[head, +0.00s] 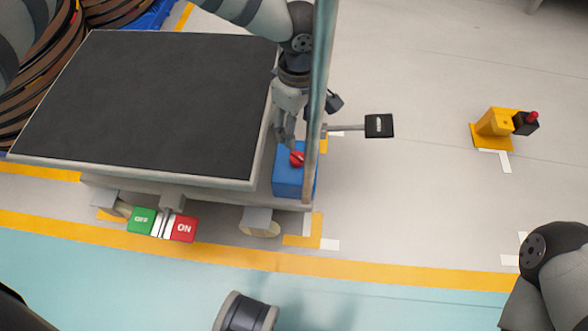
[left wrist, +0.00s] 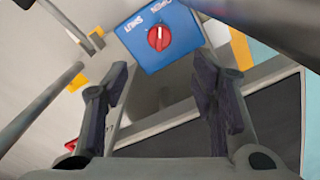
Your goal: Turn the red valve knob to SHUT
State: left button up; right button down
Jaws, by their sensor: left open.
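The red valve knob (head: 297,159) sits on a blue box (head: 287,183) beside the right edge of the dark-topped cart. In the left wrist view the round knob (left wrist: 159,38) shows a white mark running roughly up toward the OPEN label. The SHUT label (left wrist: 130,31) is left of the knob on the blue face. My left gripper (head: 284,138) is just behind the knob in the head view. Its fingers (left wrist: 162,68) are open and empty, apart from the knob, which lies beyond the gap between the tips.
An upright grey-green post (head: 320,80) stands close right of my left gripper. A lever with a black end plate (head: 379,126) juts out to the right. Red ON plate (head: 184,229) and green plate (head: 141,220) hang at the cart's front. A yellow unit (head: 495,122) stands farther right, with clear floor between.

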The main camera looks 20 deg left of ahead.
aim_at(297, 155)
pick_arm(q)
notch_tip(297, 155, down, 12)
jog(key=b, duration=0.3)
jog(key=shift+w+d+f+b, duration=0.1)
jog(key=shift+b, duration=0.2)
pick_arm(e)
jog(key=f, duration=0.1)
jog(key=s+f, duration=0.1)
jog(key=f, duration=0.1)
jog(key=shift+a+f+g, duration=0.15)
jog(key=shift+f+g, duration=0.05)
jog(key=shift+g, duration=0.1)
pick_arm(q)
jog(key=c, duration=1.1)
